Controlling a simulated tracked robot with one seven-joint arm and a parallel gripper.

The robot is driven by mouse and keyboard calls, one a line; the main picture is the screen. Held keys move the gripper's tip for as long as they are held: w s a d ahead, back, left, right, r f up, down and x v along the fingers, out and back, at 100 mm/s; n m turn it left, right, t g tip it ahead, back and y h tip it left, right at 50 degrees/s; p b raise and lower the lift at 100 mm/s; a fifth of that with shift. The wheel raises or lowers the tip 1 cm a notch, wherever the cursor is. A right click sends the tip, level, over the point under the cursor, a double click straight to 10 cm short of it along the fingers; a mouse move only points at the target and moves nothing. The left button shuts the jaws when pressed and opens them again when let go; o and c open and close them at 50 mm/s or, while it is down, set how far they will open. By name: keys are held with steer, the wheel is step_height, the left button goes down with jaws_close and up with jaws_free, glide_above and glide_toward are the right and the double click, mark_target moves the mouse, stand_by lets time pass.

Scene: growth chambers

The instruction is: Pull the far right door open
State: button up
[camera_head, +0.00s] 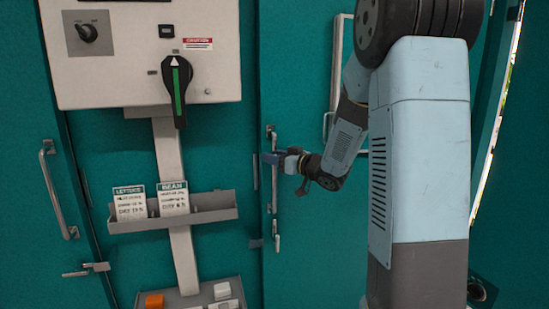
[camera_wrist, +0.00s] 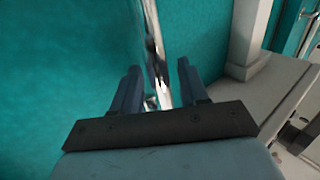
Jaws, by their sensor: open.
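The right-hand teal door (camera_head: 310,235) carries a vertical metal bar handle (camera_head: 273,196) near its left edge, with a small latch below. A pale-framed window shows higher on this door, partly hidden by my arm. My gripper (camera_head: 270,158) is at the upper part of this handle. In the wrist view, my gripper (camera_wrist: 158,90) is open, with its two dark fingers on either side of the shiny handle bar (camera_wrist: 152,35). I cannot tell whether a finger touches the bar. The door looks closed at its left edge.
Left of the door stand a control panel (camera_head: 130,82) with a black-green knob, a grey card shelf (camera_head: 215,215) and a lower button box (camera_head: 190,300). Another teal door (camera_head: 35,220) with a bar handle is at far left. A bright curved strip (camera_head: 496,130) shows at right.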

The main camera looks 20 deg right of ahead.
steer(key=shift+w, duration=0.1)
jaws_close()
stand_by(0.4)
